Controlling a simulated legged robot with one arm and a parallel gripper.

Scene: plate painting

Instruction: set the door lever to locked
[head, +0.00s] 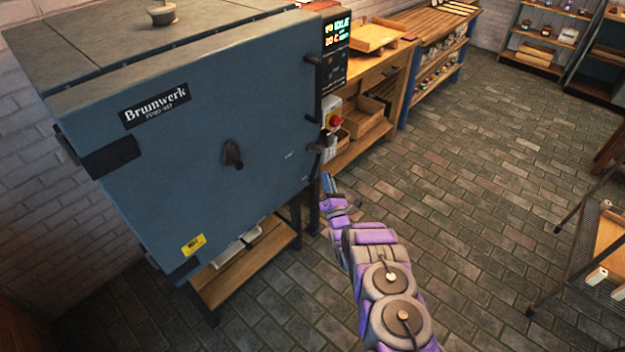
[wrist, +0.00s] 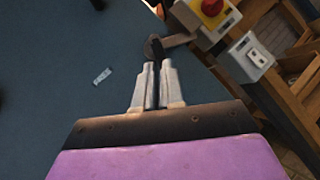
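The blue kiln door (head: 200,130) is closed and carries a Brumwerk plate. The door lever (head: 322,141) sits at the door's right edge, small in the head view. In the wrist view the lever (wrist: 178,41) points right from a dark round end, tilted slightly up. My gripper (head: 326,180) is below the lever in the head view. In the wrist view my gripper (wrist: 158,64) has its pale fingers nearly together, with only a thin dark strip between them. Their tips are just below the lever's dark end; whether they touch it is unclear.
A control box with a red knob (head: 334,120) is right of the lever; the red knob (wrist: 212,7) also shows close in the wrist view. A vertical door handle (head: 314,88) is above. A wooden bench (head: 375,75) stands behind. The brick floor (head: 460,170) at right is open.

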